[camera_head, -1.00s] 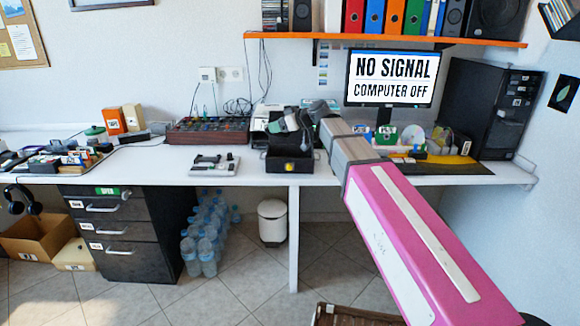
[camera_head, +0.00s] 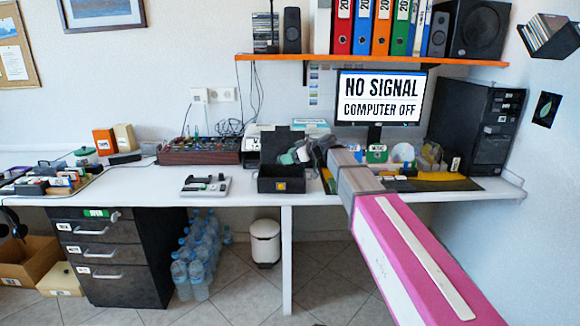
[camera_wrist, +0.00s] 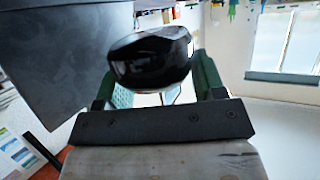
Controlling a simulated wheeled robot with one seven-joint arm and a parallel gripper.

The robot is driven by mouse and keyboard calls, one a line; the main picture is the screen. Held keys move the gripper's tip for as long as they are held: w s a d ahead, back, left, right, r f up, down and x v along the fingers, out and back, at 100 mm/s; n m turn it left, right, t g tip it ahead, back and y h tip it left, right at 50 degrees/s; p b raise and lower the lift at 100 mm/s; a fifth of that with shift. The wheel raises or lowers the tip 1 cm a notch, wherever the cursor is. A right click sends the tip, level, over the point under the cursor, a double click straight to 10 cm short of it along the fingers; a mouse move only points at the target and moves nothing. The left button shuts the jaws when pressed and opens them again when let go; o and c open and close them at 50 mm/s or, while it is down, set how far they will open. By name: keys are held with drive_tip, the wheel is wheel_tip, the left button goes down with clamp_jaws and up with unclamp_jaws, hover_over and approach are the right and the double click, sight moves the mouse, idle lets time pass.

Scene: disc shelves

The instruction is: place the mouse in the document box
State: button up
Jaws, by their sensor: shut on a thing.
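My gripper (camera_head: 293,156) is beside and above the back right of a black open-topped box (camera_head: 281,185) with a yellow label, which stands on the desk and looks like the document box. In the wrist view my gripper (camera_wrist: 160,85) has green fingers shut on a glossy black mouse (camera_wrist: 150,58), one finger on each side. The mouse is held clear of the desk. In the head view the mouse is too small and too mixed with the gripper to make out. A large dark flat surface, perhaps the box lid, fills the upper left of the wrist view.
A monitor (camera_head: 379,97) and a black computer tower (camera_head: 475,125) stand to the right. An orange shelf (camera_head: 370,59) with binders hangs above. A grey-white device (camera_head: 206,186) lies left of the box. Small items crowd the desk below the monitor.

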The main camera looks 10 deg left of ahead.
sight(290, 166)
drive_tip(key=shift+f, duration=1.95)
drive_tip(key=shift+f, duration=0.55)
drive_tip(key=o, duration=0.9)
drive_tip(key=shift+o, duration=0.2)
drive_tip(key=shift+r, duration=0.3)
drive_tip(key=v, duration=1.2)
drive_tip(key=shift+r, duration=0.35)
drive_tip(key=shift+s+d, duration=0.1)
